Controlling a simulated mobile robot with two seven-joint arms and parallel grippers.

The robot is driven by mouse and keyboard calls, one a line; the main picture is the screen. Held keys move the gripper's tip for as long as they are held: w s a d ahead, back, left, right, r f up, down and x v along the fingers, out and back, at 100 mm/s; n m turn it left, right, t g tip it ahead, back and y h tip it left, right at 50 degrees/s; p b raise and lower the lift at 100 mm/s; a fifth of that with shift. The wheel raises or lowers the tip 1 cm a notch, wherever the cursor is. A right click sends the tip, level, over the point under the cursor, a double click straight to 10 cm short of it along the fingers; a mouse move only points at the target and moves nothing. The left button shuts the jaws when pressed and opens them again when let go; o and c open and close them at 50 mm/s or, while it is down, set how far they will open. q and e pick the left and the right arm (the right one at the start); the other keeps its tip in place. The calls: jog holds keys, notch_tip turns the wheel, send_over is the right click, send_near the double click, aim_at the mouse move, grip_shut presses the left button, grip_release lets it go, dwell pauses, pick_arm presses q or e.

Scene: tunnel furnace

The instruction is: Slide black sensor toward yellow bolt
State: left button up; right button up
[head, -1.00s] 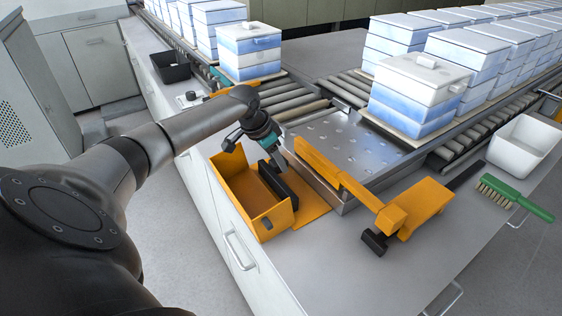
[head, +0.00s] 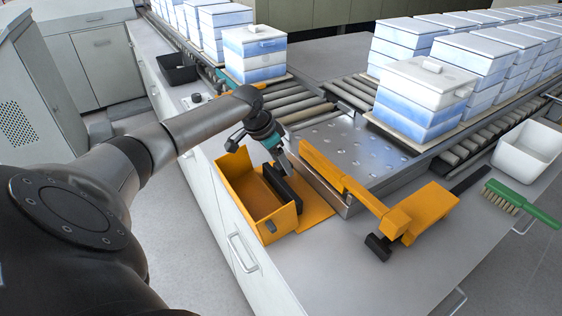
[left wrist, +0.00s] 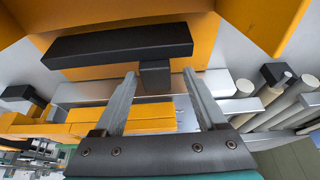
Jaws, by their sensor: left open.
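The black sensor appears to be the long black bar (head: 282,187) at the orange open-topped housing (head: 272,226) on the counter. In the left wrist view the bar (left wrist: 120,44) lies across the upper part, with a small black block (left wrist: 155,76) below it. Which orange-yellow part is the bolt I cannot tell; a long orange bar (head: 335,174) runs beside the metal plate. My left gripper (head: 289,168) is above the bar's far end. Its two fingers (left wrist: 160,76) are open, and the small block shows between the tips; contact cannot be told. My right gripper is not in view.
A perforated metal plate (head: 345,146) and rollers lie behind the housing. Stacked blue-white boxes (head: 425,95) stand on the conveyors. A green brush (head: 522,203) and a white bin (head: 528,148) lie at the right. The front counter (head: 345,270) is clear.

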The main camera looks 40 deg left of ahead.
pick_arm(q)
jog(key=p+v, duration=0.2)
jog(key=v, duration=1.2)
jog(key=shift+s+r, duration=0.25)
jog(key=shift+a, duration=0.1)
